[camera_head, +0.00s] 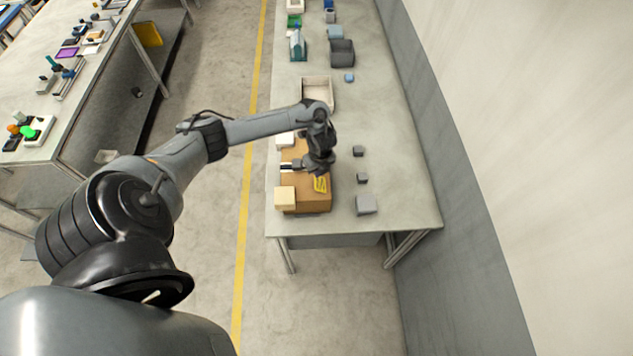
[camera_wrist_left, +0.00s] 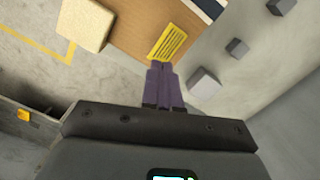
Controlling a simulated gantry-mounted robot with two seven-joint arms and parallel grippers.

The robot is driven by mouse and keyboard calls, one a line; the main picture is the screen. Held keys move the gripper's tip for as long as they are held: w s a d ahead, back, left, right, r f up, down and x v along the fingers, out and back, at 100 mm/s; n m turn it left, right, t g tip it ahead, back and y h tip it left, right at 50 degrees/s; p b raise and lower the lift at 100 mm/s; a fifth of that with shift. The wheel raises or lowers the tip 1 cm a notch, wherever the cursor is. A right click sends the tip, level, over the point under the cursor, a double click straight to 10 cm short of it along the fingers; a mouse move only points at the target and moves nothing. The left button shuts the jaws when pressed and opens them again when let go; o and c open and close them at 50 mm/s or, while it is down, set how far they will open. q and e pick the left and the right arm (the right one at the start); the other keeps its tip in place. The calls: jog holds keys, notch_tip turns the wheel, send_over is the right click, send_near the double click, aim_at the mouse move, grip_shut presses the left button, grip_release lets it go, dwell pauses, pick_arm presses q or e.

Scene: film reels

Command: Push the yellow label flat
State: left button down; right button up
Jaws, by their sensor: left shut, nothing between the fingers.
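The yellow label (camera_head: 320,184) lies on top of a brown box (camera_head: 305,204) near the table's front end. It has dark markings. In the left wrist view the yellow label (camera_wrist_left: 168,43) lies just past my fingertips on the brown box (camera_wrist_left: 134,20). My left gripper (camera_head: 318,170) is over the box, at the label's far side in the head view. In the left wrist view its two fingers (camera_wrist_left: 160,64) are together and empty, with the tips at the label's near edge. I cannot tell whether they touch it. My right gripper is not in view.
A cream block (camera_head: 285,196) sits at the box's left front corner. Grey blocks (camera_head: 366,204) stand to the right on the table. A pale open bin (camera_head: 318,90) is behind my left wrist.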

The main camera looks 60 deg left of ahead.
pick_arm(q)
jog(key=shift+w, duration=0.1)
dwell(0.3)
jog(key=shift+f, duration=0.65)
jog(key=b, duration=0.3)
send_over(317, 183)
jog(key=f, duration=0.4)
jog(key=shift+d, duration=0.3)
jog(key=shift+a+f+b, duration=0.1)
jog(key=shift+f+b, duration=0.6)
jog(key=shift+f, duration=0.1)
